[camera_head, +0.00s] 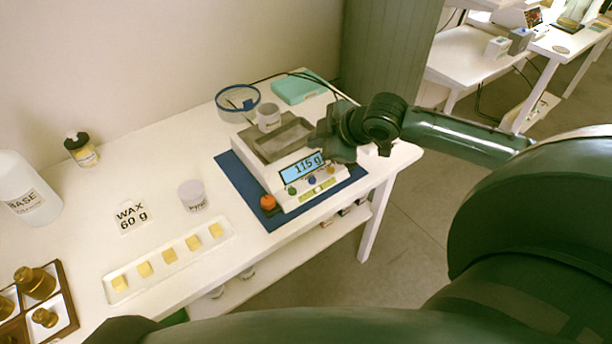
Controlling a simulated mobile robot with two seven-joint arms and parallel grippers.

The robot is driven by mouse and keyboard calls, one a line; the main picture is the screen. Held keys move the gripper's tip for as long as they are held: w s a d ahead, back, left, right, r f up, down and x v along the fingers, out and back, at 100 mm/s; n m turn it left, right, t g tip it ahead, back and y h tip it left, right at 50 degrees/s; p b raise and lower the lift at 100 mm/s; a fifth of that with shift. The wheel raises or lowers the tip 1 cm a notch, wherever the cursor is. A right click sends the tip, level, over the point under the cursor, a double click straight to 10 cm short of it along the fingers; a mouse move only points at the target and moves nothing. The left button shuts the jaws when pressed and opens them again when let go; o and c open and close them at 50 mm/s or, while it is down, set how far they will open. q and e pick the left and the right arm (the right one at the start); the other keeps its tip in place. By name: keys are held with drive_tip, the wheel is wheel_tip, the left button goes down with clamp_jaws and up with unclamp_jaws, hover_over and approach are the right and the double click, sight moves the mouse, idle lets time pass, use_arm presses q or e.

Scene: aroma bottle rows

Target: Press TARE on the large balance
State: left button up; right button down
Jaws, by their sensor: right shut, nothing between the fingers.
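The large balance (280,172) stands on a blue mat (238,183) near the right end of the table. Its lit display (303,167) shows digits that look like 115 g. Below the display are small coloured buttons (312,181) and a yellow-green label strip (317,190); their lettering is too small to read. A small grey-white cup (268,118) is at the back of the grey pan (286,137). My right gripper (338,148) is shut and empty, just right of the display and above the balance's right side; contact cannot be told. My left gripper is not in view.
A blue-rimmed round dish (238,101) and a teal box (299,87) are behind. A labelled jar (193,196) and a tray (171,270) of yellow blocks stand left. The table's front edge is close.

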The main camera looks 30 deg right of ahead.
sight(312, 180)
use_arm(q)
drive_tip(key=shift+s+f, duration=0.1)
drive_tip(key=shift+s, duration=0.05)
use_arm(e)
drive_tip(key=shift+s, duration=0.1)
